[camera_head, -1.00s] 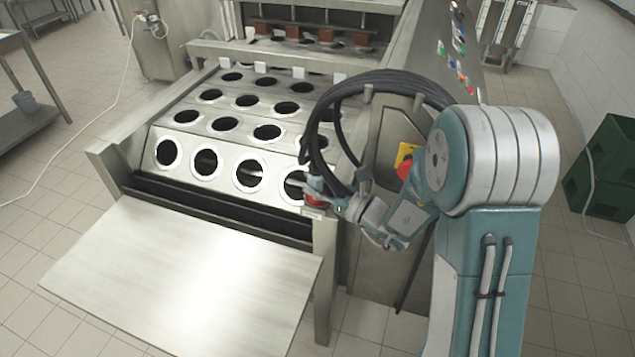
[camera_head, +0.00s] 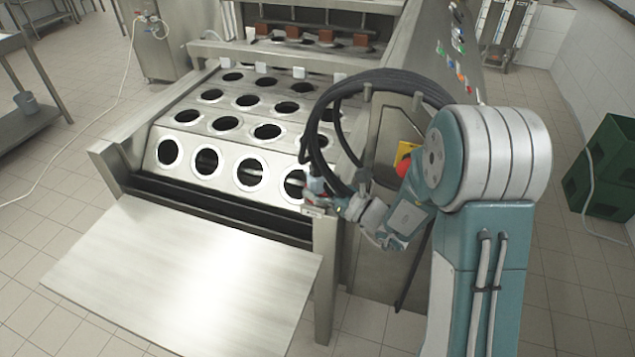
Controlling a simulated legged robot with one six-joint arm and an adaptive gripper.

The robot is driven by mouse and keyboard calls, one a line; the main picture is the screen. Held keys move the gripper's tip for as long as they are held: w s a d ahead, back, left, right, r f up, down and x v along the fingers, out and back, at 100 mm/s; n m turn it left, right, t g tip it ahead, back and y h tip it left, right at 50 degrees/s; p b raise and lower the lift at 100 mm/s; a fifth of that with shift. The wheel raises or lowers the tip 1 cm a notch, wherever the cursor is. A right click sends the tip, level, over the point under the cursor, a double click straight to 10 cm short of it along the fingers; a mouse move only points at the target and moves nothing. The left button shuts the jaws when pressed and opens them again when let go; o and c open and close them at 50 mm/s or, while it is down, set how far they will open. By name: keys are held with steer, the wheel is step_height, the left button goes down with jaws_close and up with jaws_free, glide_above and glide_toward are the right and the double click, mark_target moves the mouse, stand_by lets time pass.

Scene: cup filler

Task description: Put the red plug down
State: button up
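My gripper (camera_head: 327,192) is at the front right corner of the cup filler, just above the top of its corner post (camera_head: 325,240). Small patches of red show among the fingers, most likely the red plug (camera_head: 312,200), low at the post top. The plug is mostly hidden by the fingers and small in view. I cannot tell whether the fingers are closed on it or apart, or whether it rests on the post.
The black cable coil (camera_head: 318,130) hangs close behind my gripper. The filler's plate with round holes (camera_head: 225,140) lies to the left. A steel sheet (camera_head: 185,275) slopes in front. A red button on a yellow plate (camera_head: 403,160) is on the machine's side.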

steer(key=shift+s+f, duration=0.15)
steer(key=shift+f, duration=0.5)
steer(key=shift+r, duration=0.3)
steer(key=d+r+v, duration=0.1)
steer(key=r+v, duration=0.1)
steer(key=v, duration=1)
steer(key=s+a+r+n+g+h, duration=0.2)
steer(key=s+a+n+g, duration=0.2)
steer(key=s+n+g, duration=0.25)
steer(key=s+a+r+n+g+h, duration=0.25)
steer(key=s+n+g, duration=0.25)
steer(key=s+n, duration=0.25)
steer(key=s+d+r+n+t+h, duration=0.4)
steer(key=d+r+n+t+h, duration=0.1)
steer(key=d+n+h, duration=0.5)
steer(key=shift+r+n+t+h, duration=0.35)
steer(key=shift+r+n+h, duration=0.05)
steer(key=shift+h, duration=0.45)
steer(key=shift+s, duration=0.1)
